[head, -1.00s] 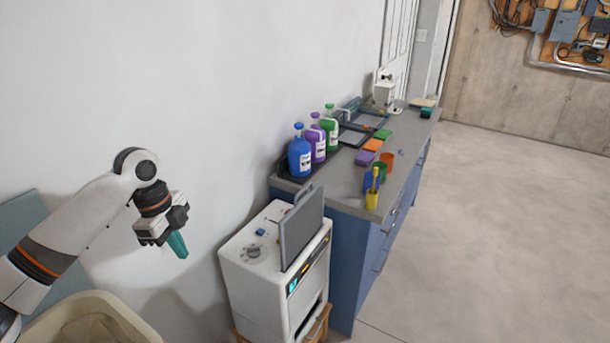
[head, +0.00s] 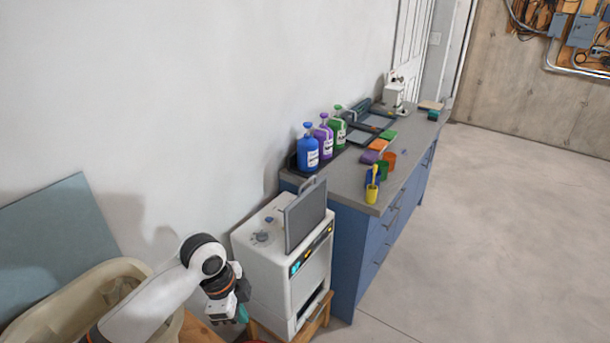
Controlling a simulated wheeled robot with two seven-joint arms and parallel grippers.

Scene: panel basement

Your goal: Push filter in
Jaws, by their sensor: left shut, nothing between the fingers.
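The filter (head: 306,215) is a flat grey panel with a handle on its top edge. It stands upright in the top of the white machine (head: 262,265), with most of its height above the casing. The machine has a dial and a blue button on top and a lit strip on its front. My left gripper (head: 243,314) has teal fingertips, is shut and empty, and is low beside the machine's left side, apart from the filter. My right gripper is not in view.
A blue cabinet (head: 352,250) with a grey top stands behind the machine, with bottles (head: 307,150), sponges and cups on it. The machine rests on a wooden stand (head: 318,318). A beige bin (head: 50,312) is at lower left. The floor at right is clear.

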